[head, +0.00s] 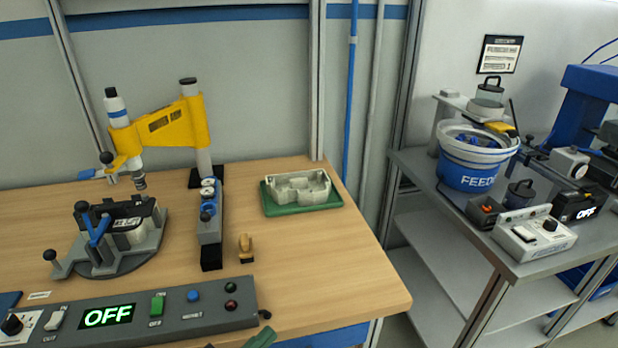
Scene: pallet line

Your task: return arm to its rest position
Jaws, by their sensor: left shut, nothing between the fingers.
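A yellow arm (165,125) stands over the back left of the wooden bench, joined to a white post at its right. A tool with a white body and blue band (118,115) hangs at its left end, tip pointing down. My left gripper (262,338) seems to show only as a small green part at the bottom edge, in front of the bench and well away from the yellow arm. It is shut and holds nothing. Most of it is cut off by the frame. My right gripper is out of view.
A clamp fixture (115,240), a grey block with knobs (209,228), a small brass piece (246,246) and a green tray (305,208) with a pale housing stand on the bench. A control panel (175,316) reads OFF. A feeder (470,170) stands right. The bench's right front is clear.

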